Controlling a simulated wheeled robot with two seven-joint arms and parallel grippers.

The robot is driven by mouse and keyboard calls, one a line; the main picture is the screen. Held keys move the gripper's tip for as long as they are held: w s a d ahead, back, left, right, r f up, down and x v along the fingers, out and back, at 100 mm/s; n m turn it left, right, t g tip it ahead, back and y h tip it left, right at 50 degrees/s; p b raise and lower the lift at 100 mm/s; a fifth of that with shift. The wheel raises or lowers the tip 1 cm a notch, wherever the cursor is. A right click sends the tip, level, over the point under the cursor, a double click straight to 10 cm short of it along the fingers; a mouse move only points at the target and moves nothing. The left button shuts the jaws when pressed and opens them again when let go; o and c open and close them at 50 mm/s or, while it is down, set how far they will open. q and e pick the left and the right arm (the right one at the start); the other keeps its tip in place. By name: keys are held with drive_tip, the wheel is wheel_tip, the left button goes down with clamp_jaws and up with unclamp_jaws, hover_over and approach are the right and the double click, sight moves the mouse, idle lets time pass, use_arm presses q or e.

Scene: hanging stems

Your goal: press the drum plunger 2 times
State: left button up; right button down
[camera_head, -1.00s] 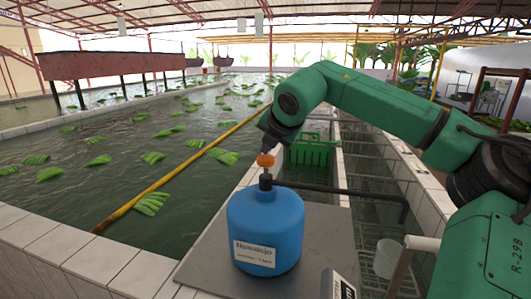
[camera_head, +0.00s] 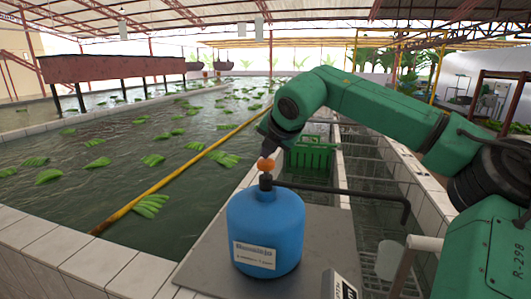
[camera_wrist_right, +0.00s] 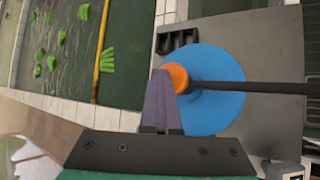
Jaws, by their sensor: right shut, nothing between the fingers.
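The blue drum (camera_head: 265,225) with a white label stands upright on a grey plate. Its plunger has an orange knob (camera_head: 266,164) above a black collar, and a black spout pipe runs off to the right. My right gripper (camera_head: 268,153) is shut and empty, pointing down with its fingertips at the top of the knob, seemingly touching it. In the right wrist view the shut fingers (camera_wrist_right: 159,78) overlap the orange knob (camera_wrist_right: 177,77) at its left side, with the blue drum (camera_wrist_right: 222,80) behind. My left gripper is not in view.
A green crate (camera_head: 310,155) sits behind the drum, near metal racks in a channel. A water tank with floating green bunches and a yellow pole (camera_head: 170,177) lies to the left. A white tiled edge (camera_head: 120,260) borders the tank.

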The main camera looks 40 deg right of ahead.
sight(267, 162)
drive_tip(key=shift+f, duration=0.25)
drive_tip(key=shift+w+d+r+p, duration=0.1)
drive_tip(key=shift+r+p, duration=0.95)
drive_tip(key=shift+r, duration=0.5)
drive_tip(key=shift+r+p, duration=0.35)
wheel_tip(267, 162, up, 5)
drive_tip(key=p, duration=0.3)
drive_tip(key=shift+r, duration=0.1)
idle(1.2)
